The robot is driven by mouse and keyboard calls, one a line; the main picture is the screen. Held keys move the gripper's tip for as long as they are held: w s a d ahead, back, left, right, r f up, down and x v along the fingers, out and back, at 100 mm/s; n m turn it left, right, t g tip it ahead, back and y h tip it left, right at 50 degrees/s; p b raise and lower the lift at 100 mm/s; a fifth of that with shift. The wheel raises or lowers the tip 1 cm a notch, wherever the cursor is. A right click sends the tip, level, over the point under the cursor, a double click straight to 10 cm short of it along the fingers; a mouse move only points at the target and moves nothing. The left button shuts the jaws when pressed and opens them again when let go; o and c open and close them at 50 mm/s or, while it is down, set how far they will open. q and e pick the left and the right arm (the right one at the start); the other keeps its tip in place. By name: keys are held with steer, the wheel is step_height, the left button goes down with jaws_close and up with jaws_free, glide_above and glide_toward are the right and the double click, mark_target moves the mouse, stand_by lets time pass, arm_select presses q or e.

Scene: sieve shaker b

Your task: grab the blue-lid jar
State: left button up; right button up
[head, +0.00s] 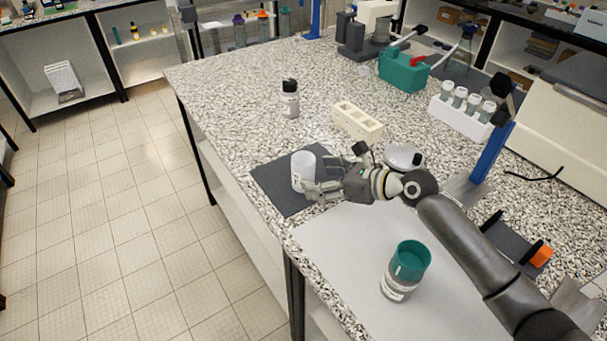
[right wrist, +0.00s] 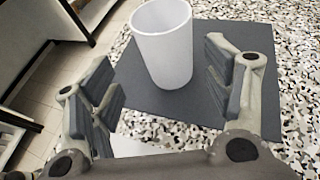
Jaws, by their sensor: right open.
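A jar with a teal, blue-green top (head: 398,290) stands on the light grey sheet in the lower part of the head view; no other blue-lidded jar stands out. A white open-topped cup (head: 303,165) stands upright on a dark grey mat, left of the jar. My right gripper (head: 321,177) is open at the cup, away from the teal-topped jar. In the right wrist view, the white cup (right wrist: 163,50) stands beyond and between my open fingers (right wrist: 160,88), with gaps on both sides. The jar is not in the wrist view. My left gripper is not in view.
The dark mat (head: 270,181) lies near the left table edge. A black-capped bottle (head: 290,103), a cream block with holes (head: 356,122) and a white dish (head: 403,156) stand around. A blue post (head: 490,155) rises at right. The grey sheet (head: 345,240) is mostly clear.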

mark_target(313, 175)
steer(key=shift+w+a+f, duration=0.15)
steer(key=shift+w+a, duration=0.1)
steer(key=shift+a, duration=0.15)
steer(key=shift+w+a+f, duration=0.3)
steer(key=shift+w+a, duration=0.05)
steer(key=shift+w, duration=0.1)
steer(key=shift+w+x, duration=0.2)
steer(key=shift+x, duration=2)
steer(key=shift+d, duration=0.25)
steer(key=shift+c, duration=0.5)
steer(key=c, duration=1.2)
